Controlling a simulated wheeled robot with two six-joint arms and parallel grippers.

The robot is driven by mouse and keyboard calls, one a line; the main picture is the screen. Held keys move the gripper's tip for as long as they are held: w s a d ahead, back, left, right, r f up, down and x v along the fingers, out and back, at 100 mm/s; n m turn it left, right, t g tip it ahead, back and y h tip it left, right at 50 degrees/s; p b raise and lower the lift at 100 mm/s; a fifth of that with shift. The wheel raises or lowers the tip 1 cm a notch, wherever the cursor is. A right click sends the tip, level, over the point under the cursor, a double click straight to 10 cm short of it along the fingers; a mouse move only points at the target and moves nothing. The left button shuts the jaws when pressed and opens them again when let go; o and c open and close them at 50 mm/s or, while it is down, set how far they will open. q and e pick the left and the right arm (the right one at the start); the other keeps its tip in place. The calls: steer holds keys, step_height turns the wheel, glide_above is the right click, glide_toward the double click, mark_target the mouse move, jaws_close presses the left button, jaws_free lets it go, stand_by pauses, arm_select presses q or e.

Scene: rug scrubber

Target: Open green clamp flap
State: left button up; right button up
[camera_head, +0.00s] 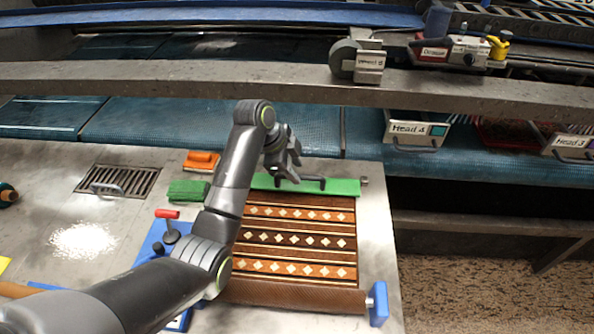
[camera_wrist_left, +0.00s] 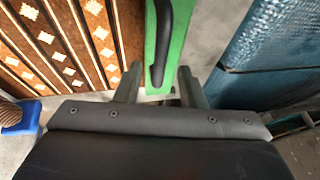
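The green clamp flap (camera_head: 342,187) is a flat bar lying along the back edge of the patterned rug (camera_head: 290,238). A black handle (camera_head: 313,183) is fixed on top of it. My left gripper (camera_head: 285,173) is over the left part of the flap, near the handle. In the left wrist view, the fingers of my left gripper (camera_wrist_left: 160,82) are apart, with the end of the green flap (camera_wrist_left: 178,40) showing between them. The handle (camera_wrist_left: 161,45) shows just past the fingertips, with no grip on it visible. My right gripper is not in view.
A blue clamp (camera_head: 378,303) stands at the rug's front right corner. A green sponge (camera_head: 188,190) and an orange brush (camera_head: 201,160) lie left of the flap. A blue belt (camera_head: 180,122) runs behind, below a grey beam (camera_head: 240,80). A drain grate (camera_head: 118,180) is at left.

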arm_select(q)
steer(key=shift+x, duration=1.05)
jaws_close()
